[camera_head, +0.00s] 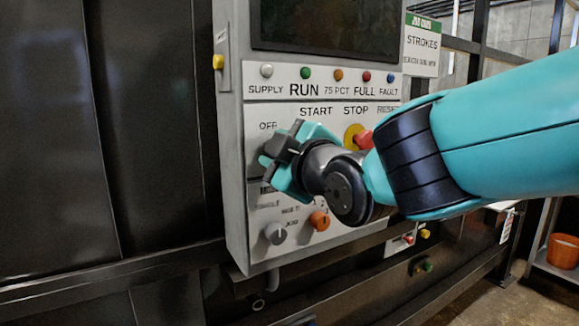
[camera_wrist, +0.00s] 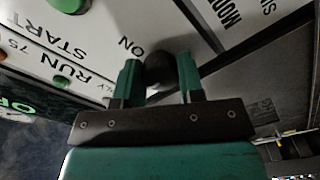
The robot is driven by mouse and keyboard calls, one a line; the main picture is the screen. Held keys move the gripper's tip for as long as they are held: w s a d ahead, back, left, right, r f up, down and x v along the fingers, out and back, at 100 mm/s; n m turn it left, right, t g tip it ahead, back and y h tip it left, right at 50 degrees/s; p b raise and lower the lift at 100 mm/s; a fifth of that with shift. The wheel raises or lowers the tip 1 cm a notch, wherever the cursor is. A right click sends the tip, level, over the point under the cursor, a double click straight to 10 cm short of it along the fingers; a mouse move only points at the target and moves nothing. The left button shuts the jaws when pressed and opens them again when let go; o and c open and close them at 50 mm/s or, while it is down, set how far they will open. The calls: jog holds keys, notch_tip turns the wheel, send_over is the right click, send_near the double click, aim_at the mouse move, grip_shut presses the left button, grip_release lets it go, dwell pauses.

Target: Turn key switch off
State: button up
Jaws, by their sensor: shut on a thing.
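My gripper is shut on the knob, with a finger on each side. How far the key is turned cannot be told.
A red stop button (camera_head: 364,139) on a yellow ring is close to my wrist. Below are a grey selector knob (camera_head: 276,233) and an orange knob (camera_head: 319,220). Indicator lamps and a dark screen (camera_head: 325,25) are above. A yellow button (camera_head: 218,62) is on the panel's left side.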

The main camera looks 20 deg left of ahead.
jog(key=shift+n+b, duration=0.3)
jog(key=shift+n, duration=0.2)
jog(key=o, duration=0.9)
jog(key=b+v, duration=0.5)
jog(key=v, duration=1.2)
jog(key=shift+s+d+b, duration=0.1)
jog(key=shift+d+b, duration=0.15)
jog(key=shift+b, duration=0.1)
